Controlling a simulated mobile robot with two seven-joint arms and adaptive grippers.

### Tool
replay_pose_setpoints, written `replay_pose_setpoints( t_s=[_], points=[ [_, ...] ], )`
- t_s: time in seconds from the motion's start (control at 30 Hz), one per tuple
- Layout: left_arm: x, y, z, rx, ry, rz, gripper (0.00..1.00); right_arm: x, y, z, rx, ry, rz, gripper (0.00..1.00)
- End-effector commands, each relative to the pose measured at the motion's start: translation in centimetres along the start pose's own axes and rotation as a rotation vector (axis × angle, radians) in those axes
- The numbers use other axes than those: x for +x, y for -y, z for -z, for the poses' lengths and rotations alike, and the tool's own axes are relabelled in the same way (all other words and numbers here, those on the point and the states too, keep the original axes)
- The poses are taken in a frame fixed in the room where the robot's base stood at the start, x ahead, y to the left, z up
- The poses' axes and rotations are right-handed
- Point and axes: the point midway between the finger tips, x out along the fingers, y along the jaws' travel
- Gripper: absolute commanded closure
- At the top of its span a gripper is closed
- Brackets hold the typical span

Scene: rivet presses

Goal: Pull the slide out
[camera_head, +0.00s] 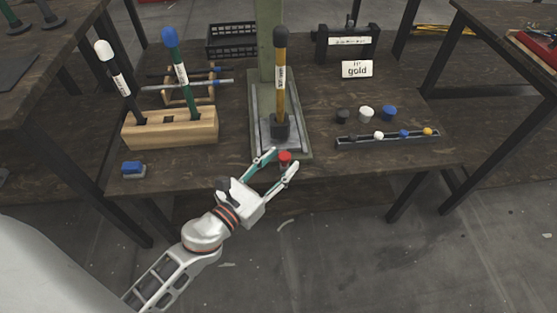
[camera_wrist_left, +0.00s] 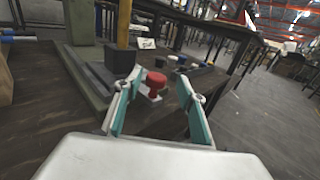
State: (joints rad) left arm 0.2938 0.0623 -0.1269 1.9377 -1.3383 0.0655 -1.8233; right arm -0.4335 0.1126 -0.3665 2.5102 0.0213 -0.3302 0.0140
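The slide (camera_head: 293,145) is a grey plate in the press base, under a green column (camera_head: 268,40). A black block (camera_head: 279,127) on it holds an upright yellow rod (camera_head: 281,80) with a black top. A red knob (camera_head: 285,157) is at the slide's front end, by the table's front edge. My left gripper (camera_head: 279,160) is open, with its fingers apart on either side of the red knob. In the left wrist view the red knob (camera_wrist_left: 156,80) shows between the teal-padded fingers, with gaps beside it. My right gripper is not in view.
A wooden block (camera_head: 170,128) with white-topped and blue-topped rods stands left of the press. A blue-topped item (camera_head: 132,168) lies at the front left. A tray of small coloured pieces (camera_head: 388,138) and a "gold" sign (camera_head: 357,69) are at right. The floor in front is clear.

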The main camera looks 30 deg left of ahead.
Motion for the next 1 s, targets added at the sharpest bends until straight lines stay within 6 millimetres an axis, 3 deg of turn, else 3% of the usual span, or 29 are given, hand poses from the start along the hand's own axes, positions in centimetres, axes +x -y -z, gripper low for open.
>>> replay_pose_setpoints(
  t_s=[0.33,0.8,1.0],
  points=[
    [-0.3,-0.1,-0.1,-0.001,0.002,-0.003,0.60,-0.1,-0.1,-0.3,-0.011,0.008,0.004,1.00],
    [-6.6,-0.1,0.0,-0.001,-0.001,-0.005,0.60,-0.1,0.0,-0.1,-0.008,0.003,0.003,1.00],
    [-7.5,-0.1,-0.1,0.001,0.001,-0.003,0.60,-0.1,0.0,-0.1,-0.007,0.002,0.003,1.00]
  ],
)
